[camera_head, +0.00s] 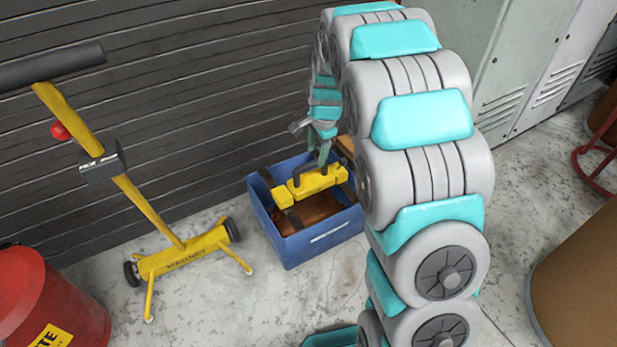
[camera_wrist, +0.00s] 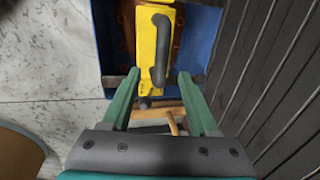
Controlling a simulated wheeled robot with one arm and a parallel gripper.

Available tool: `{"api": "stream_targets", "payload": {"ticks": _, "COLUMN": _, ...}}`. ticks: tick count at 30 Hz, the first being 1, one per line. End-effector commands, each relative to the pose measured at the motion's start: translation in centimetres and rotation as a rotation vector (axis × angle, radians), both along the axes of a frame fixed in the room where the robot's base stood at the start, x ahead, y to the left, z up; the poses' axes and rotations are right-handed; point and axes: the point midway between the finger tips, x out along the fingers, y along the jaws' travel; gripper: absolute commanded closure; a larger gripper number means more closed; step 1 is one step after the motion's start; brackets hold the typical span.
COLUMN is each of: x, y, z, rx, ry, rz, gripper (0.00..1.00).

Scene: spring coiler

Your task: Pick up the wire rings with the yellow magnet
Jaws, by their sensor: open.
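A yellow block-shaped magnet (camera_head: 318,181) with a black bar handle (camera_head: 298,168) lies across the top of a blue bin (camera_head: 325,238). In the wrist view the magnet (camera_wrist: 146,40) and its handle (camera_wrist: 160,48) show just ahead of my fingers. My gripper (camera_head: 320,150) is above the magnet, close to the handle. In the wrist view my gripper (camera_wrist: 158,76) has its two green fingers apart, with the handle's lower end near the gap between them; contact cannot be told. Brownish contents (camera_head: 312,208) show inside the bin; single wire rings cannot be made out.
A yellow wheeled magnet sweeper (camera_head: 185,252) stands left of the bin against the dark slatted wall (camera_head: 200,90). A red drum (camera_head: 45,305) is at lower left. A brown drum (camera_head: 580,285) and grey lockers (camera_head: 525,65) are on the right. Concrete floor before the bin is clear.

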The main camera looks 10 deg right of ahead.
Motion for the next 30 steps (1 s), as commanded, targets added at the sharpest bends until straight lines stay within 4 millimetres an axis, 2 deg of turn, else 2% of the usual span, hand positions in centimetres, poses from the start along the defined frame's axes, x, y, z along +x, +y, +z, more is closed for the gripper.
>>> {"api": "stream_targets", "payload": {"ticks": 1, "x": 0.0, "y": 0.1, "z": -0.8, "rx": 0.001, "ry": 0.003, "rz": 0.001, "gripper": 0.40}}
{"api": "stream_targets", "payload": {"ticks": 8, "x": 0.4, "y": 0.4, "z": -2.5, "rx": 0.001, "ry": 0.002, "rz": 0.002, "gripper": 0.40}}
{"api": "stream_targets", "payload": {"ticks": 16, "x": 1.1, "y": 1.1, "z": -6.1, "rx": 0.001, "ry": 0.005, "rz": 0.003, "gripper": 0.40}}
{"api": "stream_targets", "payload": {"ticks": 24, "x": 1.2, "y": 1.0, "z": -6.4, "rx": -0.001, "ry": 0.001, "rz": 0.002, "gripper": 0.40}}
{"api": "stream_targets", "payload": {"ticks": 30, "x": 1.2, "y": 1.0, "z": -6.4, "rx": -0.001, "ry": 0.002, "rz": 0.002, "gripper": 0.62}}
